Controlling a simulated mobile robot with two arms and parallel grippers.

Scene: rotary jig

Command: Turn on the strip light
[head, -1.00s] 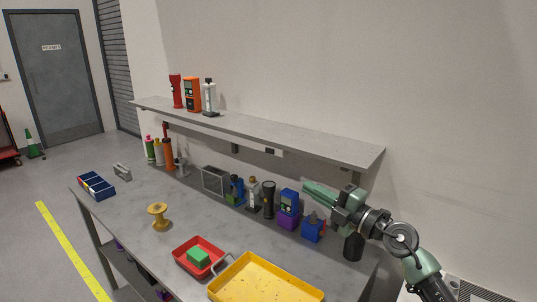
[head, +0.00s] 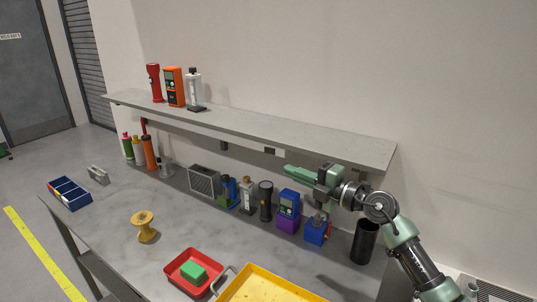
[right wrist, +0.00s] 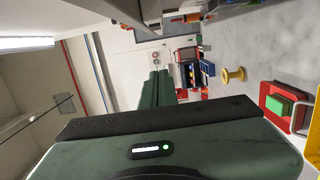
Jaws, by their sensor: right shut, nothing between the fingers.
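A small dark-and-white box (head: 270,151) sits under the front edge of the grey shelf (head: 300,131); it may be a switch, but it is too small to tell. No lit strip shows under the shelf in the head view. My right gripper (head: 287,169) is shut and empty, pointing left, just below and right of that box in the picture. I cannot tell the depth gap. Its green fingers (right wrist: 161,86) lie together in the right wrist view. My left gripper is not in view.
Below my right gripper stand a blue device on a purple block (head: 288,222), a blue block (head: 316,232) and a black cup (head: 364,241). A red tray (head: 173,273), a yellow tray (head: 262,287) and a yellow spool (head: 145,226) are in front. A torch (head: 154,83) stands on the shelf.

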